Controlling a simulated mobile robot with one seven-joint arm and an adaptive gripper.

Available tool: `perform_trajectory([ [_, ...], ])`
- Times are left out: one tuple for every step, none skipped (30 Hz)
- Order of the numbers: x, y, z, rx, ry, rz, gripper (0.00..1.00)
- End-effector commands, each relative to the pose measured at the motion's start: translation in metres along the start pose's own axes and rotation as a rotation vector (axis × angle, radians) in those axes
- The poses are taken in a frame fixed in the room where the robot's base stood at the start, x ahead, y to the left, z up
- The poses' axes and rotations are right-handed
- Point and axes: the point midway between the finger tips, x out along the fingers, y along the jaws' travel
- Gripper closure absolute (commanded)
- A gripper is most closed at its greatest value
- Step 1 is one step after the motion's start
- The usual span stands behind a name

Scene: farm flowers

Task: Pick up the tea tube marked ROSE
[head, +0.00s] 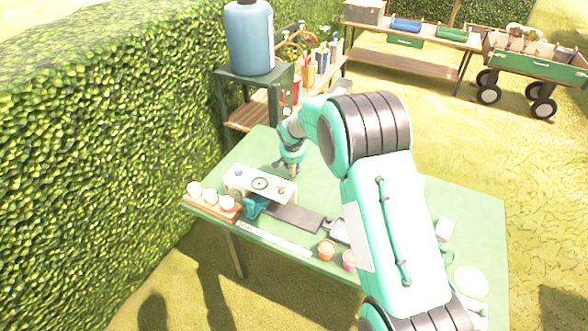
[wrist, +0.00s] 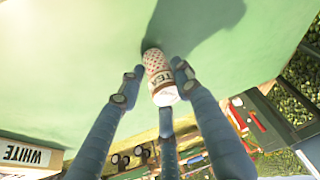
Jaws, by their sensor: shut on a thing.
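A small tea tube (wrist: 159,74) with a pale body, red dots and dark lettering that seems to read TEA shows in the wrist view; the word ROSE is not readable. My gripper (wrist: 157,80) is shut on it, with fingers on both sides and a third below. The tube is over or against the green table top (wrist: 70,70); I cannot tell whether it touches it. In the head view my gripper (head: 289,168) is at the table's far left part, behind a white box, and the tube is not clearly seen there.
The white box (head: 245,183) stands close in front of my gripper. A wooden tray (head: 232,214) with white-topped jars is left of it. Orange (head: 327,250) and pink (head: 349,261) cups stand at the front edge. A blue barrel (head: 250,40) and hedge (head: 90,150) lie beyond.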

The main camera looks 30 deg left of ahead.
Motion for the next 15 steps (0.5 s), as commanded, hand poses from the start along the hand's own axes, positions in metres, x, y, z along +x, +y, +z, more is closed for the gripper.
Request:
perform_trajectory([
  [-0.001, 0.000, 0.000, 0.000, 0.000, 0.000, 0.93],
  [-0.001, 0.000, -0.001, 0.000, 0.000, 0.000, 0.93],
  [-0.003, 0.000, -0.001, 0.000, 0.001, 0.000, 0.93],
  [-0.004, 0.000, -0.002, 0.000, 0.001, 0.000, 0.93],
  [-0.006, 0.000, -0.003, 0.000, 0.001, 0.000, 0.93],
  [-0.009, 0.000, -0.004, 0.000, 0.001, 0.000, 0.93],
  [-0.011, 0.000, -0.005, 0.001, 0.001, 0.000, 0.93],
  [-0.014, 0.000, -0.006, 0.001, 0.001, 0.000, 0.93],
  [-0.018, 0.000, -0.008, 0.001, 0.001, 0.000, 0.93],
  [-0.021, 0.000, -0.009, 0.001, 0.001, 0.000, 0.93],
  [-0.025, 0.000, -0.011, 0.001, 0.001, 0.000, 0.93],
  [-0.030, 0.000, -0.013, 0.001, 0.001, -0.001, 0.93],
  [-0.035, 0.000, -0.015, 0.001, 0.002, -0.001, 0.93],
  [-0.039, 0.000, -0.017, 0.001, 0.003, -0.001, 0.93],
  [-0.045, 0.000, -0.020, 0.001, 0.002, -0.001, 0.93],
])
